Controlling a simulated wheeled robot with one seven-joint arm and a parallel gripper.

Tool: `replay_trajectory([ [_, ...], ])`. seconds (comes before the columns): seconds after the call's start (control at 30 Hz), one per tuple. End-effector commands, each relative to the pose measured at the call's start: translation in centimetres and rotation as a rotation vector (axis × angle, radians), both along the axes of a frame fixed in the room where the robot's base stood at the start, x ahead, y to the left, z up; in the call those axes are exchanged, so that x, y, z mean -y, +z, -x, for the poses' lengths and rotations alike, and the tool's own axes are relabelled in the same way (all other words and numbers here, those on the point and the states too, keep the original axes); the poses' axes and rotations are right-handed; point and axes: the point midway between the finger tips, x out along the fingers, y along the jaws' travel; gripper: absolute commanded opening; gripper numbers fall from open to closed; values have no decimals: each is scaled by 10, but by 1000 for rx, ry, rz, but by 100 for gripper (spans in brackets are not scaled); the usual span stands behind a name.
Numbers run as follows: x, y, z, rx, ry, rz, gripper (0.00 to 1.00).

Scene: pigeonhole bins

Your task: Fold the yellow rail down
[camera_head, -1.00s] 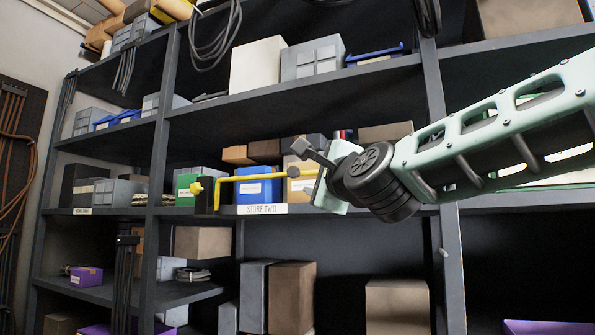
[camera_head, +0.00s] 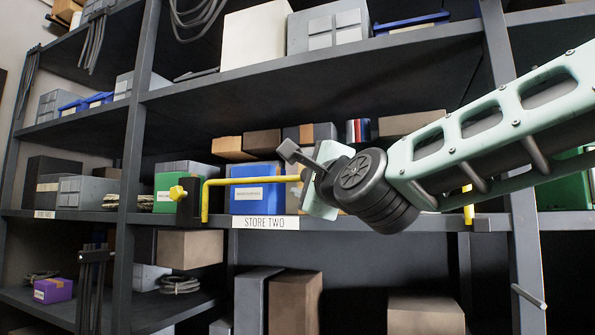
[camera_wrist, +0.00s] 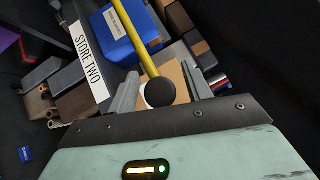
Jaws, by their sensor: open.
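In the wrist view the rail (camera_wrist: 138,40) ends in a dark round knob (camera_wrist: 160,92). My gripper (camera_wrist: 163,92) is open, with one grey finger on each side of that knob. I cannot tell whether either finger touches it. In the head view my gripper (camera_head: 300,173) hides the knob.
A blue bin (camera_head: 256,199) and a green bin (camera_head: 176,190) sit behind the rail. The STORE TWO label (camera_head: 265,223) is on the shelf edge below. A shelf post (camera_head: 132,160) stands to the left. Boxes fill the shelf behind my gripper.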

Motion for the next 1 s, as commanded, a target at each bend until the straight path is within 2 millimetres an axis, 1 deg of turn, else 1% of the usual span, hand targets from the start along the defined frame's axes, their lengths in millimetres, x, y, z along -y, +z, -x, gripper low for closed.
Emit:
replay_trajectory([
  [0.37, 0, 1, 1, 0, 0, 1, 50],
  [0.4, 0, 1, 1, 0, 0, 1, 44],
  [0.47, 0, 1, 1, 0, 0, 1, 27],
  [0.5, 0, 1, 1, 1, 0, 0, 16],
  [0.57, 0, 1, 1, 2, 0, -1, 0],
  [0.77, 1, 2, 1, 8, -2, -2, 0],
  [1.0, 0, -2, 5, 53, -4, 10, 0],
])
